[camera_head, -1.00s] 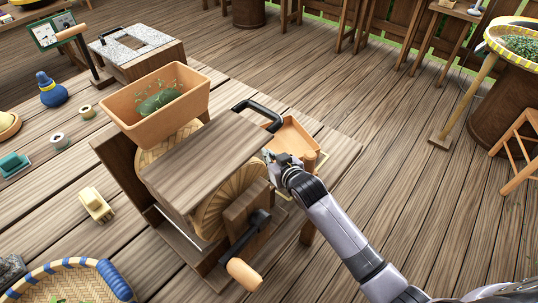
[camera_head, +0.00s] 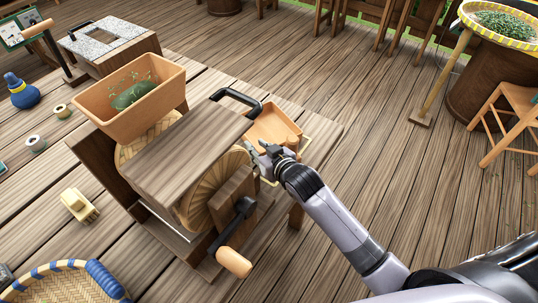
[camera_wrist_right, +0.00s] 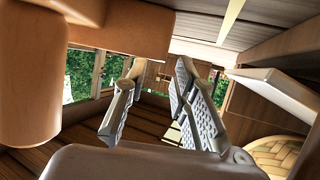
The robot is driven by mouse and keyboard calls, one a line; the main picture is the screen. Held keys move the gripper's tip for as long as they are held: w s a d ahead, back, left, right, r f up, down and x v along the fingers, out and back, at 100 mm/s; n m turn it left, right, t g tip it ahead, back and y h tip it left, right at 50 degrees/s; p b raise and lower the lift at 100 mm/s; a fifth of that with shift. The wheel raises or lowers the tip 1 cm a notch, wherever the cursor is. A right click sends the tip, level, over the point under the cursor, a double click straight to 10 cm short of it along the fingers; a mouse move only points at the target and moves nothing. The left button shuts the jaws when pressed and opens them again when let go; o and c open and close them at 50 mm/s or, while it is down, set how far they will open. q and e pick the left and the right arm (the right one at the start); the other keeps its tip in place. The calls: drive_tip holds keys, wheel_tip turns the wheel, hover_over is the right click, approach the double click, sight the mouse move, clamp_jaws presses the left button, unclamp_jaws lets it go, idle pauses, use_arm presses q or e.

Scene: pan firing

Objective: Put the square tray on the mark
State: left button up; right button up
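The square tray (camera_head: 271,124) is orange-brown wood with a short round handle and stands on the table at the right side of a wooden mill-like machine. Thin yellow lines (camera_head: 306,146), seemingly the mark, show on the table beside the handle; how far the tray covers them I cannot tell. My right gripper (camera_head: 262,153) is just in front of the tray, between it and the machine. In the right wrist view its fingers (camera_wrist_right: 152,95) are apart with nothing between them. The tray's underside (camera_wrist_right: 125,38) and handle (camera_wrist_right: 30,85) seem to show there, close by. My left gripper is out of view.
A brush (camera_head: 78,205) and a woven basket (camera_head: 62,277) lie left.

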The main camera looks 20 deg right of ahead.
drive_tip(key=v, duration=0.8)
idle(0.4)
